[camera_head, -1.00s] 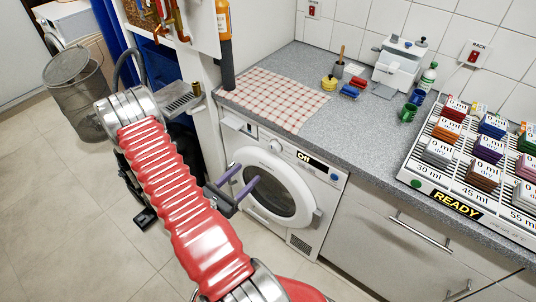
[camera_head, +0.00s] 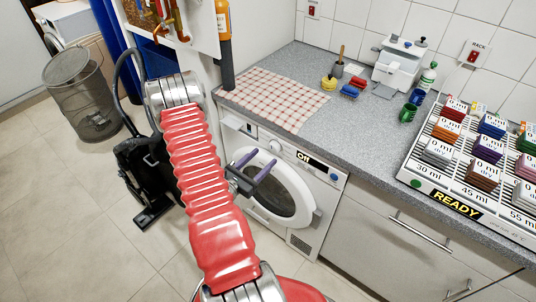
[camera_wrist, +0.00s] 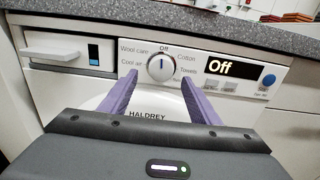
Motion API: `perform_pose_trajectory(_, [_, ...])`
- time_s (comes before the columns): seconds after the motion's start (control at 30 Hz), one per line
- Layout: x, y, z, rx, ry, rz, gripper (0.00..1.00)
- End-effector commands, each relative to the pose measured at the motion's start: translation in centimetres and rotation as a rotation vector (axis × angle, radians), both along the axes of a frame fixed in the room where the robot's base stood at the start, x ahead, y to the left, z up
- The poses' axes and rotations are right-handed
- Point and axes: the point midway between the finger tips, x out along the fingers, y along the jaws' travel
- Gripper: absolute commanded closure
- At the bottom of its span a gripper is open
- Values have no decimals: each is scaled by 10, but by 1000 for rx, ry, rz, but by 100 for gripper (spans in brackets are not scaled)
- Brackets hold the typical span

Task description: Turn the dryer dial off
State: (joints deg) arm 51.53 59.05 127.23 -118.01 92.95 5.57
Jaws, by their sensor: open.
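The white dryer (camera_head: 312,232) stands under the grey counter with its round door shut. Its round dial (camera_wrist: 161,67) is on the front panel, with its pointer up at the "Off" mark. The dryer display (camera_wrist: 233,68) reads "Off". My gripper (camera_head: 257,161) is in front of the dryer's upper front. In the wrist view my gripper (camera_wrist: 160,92) has its two purple fingers spread on either side of and below the dial, with nothing between them. The dial looks untouched. In the head view the dial (camera_head: 275,145) shows just above the fingers.
The counter edge (camera_wrist: 160,27) overhangs the panel closely. A checked cloth (camera_head: 272,98) lies on the counter above. A wire bin (camera_head: 78,95) stands at far left.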

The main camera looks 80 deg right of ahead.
Motion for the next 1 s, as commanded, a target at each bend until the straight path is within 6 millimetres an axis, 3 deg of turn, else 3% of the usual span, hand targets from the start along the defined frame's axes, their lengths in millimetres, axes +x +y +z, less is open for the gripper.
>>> perform_pose_trajectory(0.3, [-15, -33, 0, 0, 0, -1, 44])
perform_pose_trajectory(0.7, [-17, -39, 0, 0, 1, 1, 44])
perform_pose_trajectory(1.0, [-17, -39, 0, 0, 1, 1, 63])
